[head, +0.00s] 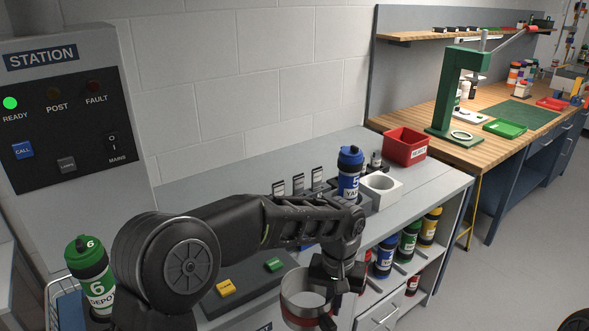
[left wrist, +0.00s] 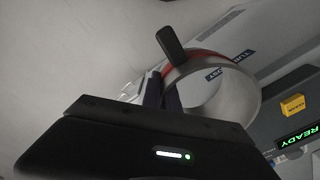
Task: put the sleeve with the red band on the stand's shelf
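The sleeve with the red band (head: 303,290) is a pale, open-topped ring in the lower middle of the head view, in front of the grey counter. My left gripper (head: 337,285) is shut on its wall and holds it off the surface. In the left wrist view the sleeve (left wrist: 228,100) shows its open end, with red along the rim next to a dark finger (left wrist: 170,45). The open shelf (head: 398,272) under the counter's right part holds blue, green and yellow tubes. My right gripper is not in view.
A red bin (head: 405,143) is behind. A green-capped tube (head: 90,268) stands at left. A dark panel with yellow and green buttons (head: 240,283) lies near the sleeve.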

